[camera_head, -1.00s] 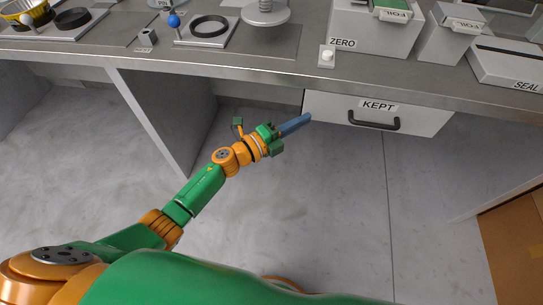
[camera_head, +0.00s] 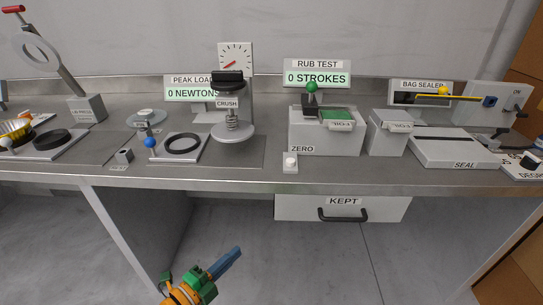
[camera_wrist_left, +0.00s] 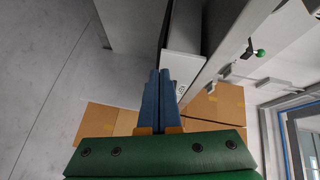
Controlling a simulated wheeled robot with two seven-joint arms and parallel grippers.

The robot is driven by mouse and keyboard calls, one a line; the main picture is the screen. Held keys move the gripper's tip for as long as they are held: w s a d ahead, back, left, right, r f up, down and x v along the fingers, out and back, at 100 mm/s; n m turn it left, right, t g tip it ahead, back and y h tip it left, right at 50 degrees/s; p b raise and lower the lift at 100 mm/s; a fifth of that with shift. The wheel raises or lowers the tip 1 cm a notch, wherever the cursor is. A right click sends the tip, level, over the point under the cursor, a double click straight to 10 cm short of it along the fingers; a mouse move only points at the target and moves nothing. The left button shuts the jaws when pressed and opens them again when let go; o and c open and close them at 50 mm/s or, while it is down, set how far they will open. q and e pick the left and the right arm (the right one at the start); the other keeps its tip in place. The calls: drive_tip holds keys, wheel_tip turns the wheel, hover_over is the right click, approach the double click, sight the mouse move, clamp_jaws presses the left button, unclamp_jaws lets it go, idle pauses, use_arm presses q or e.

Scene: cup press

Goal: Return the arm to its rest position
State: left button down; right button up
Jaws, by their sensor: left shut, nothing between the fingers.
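My left gripper (camera_head: 226,261) is in the lower middle of the head view, in front of and below the workbench (camera_head: 210,183). Its blue fingers are together and nothing is between them. They point up and to the right, apart from the bench. In the left wrist view the two blue fingers (camera_wrist_left: 160,82) lie side by side, closed and empty. Most of the left arm is below the head view's lower edge. My right gripper is not seen in any view.
The KEPT drawer (camera_head: 343,208) is closed, under the bench right of the gripper. The crush press (camera_head: 233,130), rub tester (camera_head: 324,130) and bag sealer (camera_head: 455,147) stand on the bench. Cardboard boxes (camera_wrist_left: 215,105) show in the wrist view. The floor near the gripper is clear.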

use_arm(q)
drive_tip(key=s+a+f+n+g+y+p, duration=0.3)
drive_tip(key=s+a+f+n+y+p, duration=0.35)
drive_tip(key=f+n, duration=0.5)
drive_tip(key=s+f+n+g+y+p, duration=0.1)
drive_tip(key=s+f+n+g, duration=0.3)
drive_tip(key=s, duration=1)
drive_tip(key=s+f+n+g+y+p, duration=0.1)
drive_tip(key=s+f+n+g, duration=0.3)
drive_tip(key=s, duration=1.1)
wheel_tip(320, 180, down, 2)
drive_tip(key=shift+d+f+g+y, duration=0.15)
drive_tip(key=shift+d+g+y, duration=0.2)
drive_tip(key=shift+g, duration=0.65)
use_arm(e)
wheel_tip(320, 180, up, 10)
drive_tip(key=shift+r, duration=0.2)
use_arm(q)
drive_tip(key=shift+s, duration=0.1)
